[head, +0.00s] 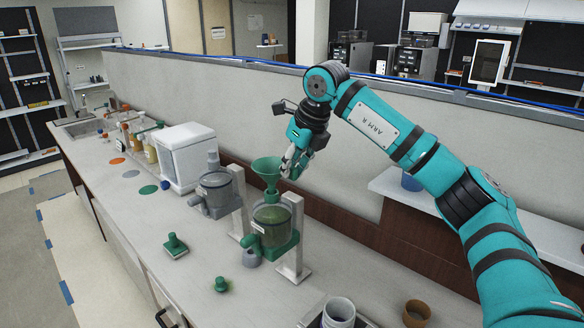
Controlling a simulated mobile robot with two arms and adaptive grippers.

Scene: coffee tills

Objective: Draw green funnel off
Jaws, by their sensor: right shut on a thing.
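The green funnel (267,170) stands upright over a green-lidded grinder-like container (272,222) with green contents, mounted on a grey stand on the counter. My right gripper (289,172) is at the right side of the funnel's cone and is shut on its rim. The funnel's narrow lower end is at the top of the container; whether it is seated or slightly raised I cannot tell. My left gripper is out of view.
A similar grey container (215,190) stands just behind left. A green tamper-like piece (175,246) and a small green knob (221,285) lie on the counter (135,222). A white boxy machine (185,155) stands farther back. A low partition wall (240,105) runs behind. Brown (417,313) and grey cups (339,312) are in front.

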